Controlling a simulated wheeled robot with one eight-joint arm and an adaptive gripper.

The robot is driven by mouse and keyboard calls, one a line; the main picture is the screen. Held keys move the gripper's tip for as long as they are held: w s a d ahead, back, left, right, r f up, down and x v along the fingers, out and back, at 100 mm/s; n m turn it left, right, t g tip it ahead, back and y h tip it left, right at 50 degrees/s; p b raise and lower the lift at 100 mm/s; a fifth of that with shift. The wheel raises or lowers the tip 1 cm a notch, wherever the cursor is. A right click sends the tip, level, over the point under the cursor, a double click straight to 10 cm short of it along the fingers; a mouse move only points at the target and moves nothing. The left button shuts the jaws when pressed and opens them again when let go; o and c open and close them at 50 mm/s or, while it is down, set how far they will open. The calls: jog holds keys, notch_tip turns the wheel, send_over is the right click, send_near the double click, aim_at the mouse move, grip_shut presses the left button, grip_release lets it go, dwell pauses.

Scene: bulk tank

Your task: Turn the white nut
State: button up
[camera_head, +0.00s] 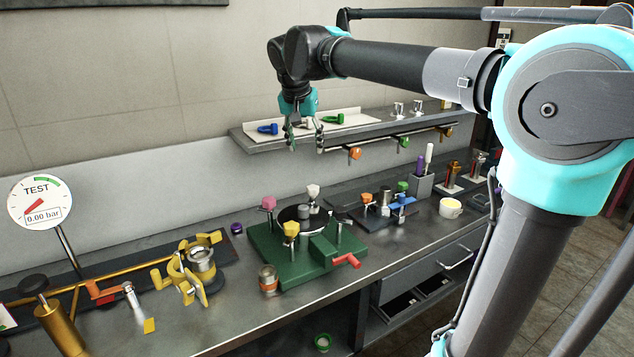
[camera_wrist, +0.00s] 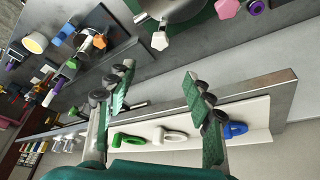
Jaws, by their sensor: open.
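The white nut (camera_head: 313,191) stands upright at the back of a round-lidded green fixture (camera_head: 267,256) on the bench. A pale nut in the wrist view (camera_wrist: 160,41), near the top, appears to be the same one. My gripper (camera_head: 304,140) is open and empty, pointing down over the wall shelf, well above the nut. In the wrist view its two fingers (camera_wrist: 158,85) are spread wide. A white ring-ended tool (camera_wrist: 170,136) lies between a green one (camera_wrist: 128,139) and a blue one (camera_wrist: 235,130) on a pale tray (camera_wrist: 262,115); my gripper partly hides the white tool in the head view.
A pink nut (camera_head: 268,203) and a yellow nut (camera_head: 291,229) stand on the same fixture, with a red handle (camera_head: 347,260) in front. A gauge (camera_head: 40,201) stands left.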

aim_at(313, 187)
jog(key=x, duration=1.7)
jog(key=shift+s, duration=0.15)
jog(key=c, duration=1.1)
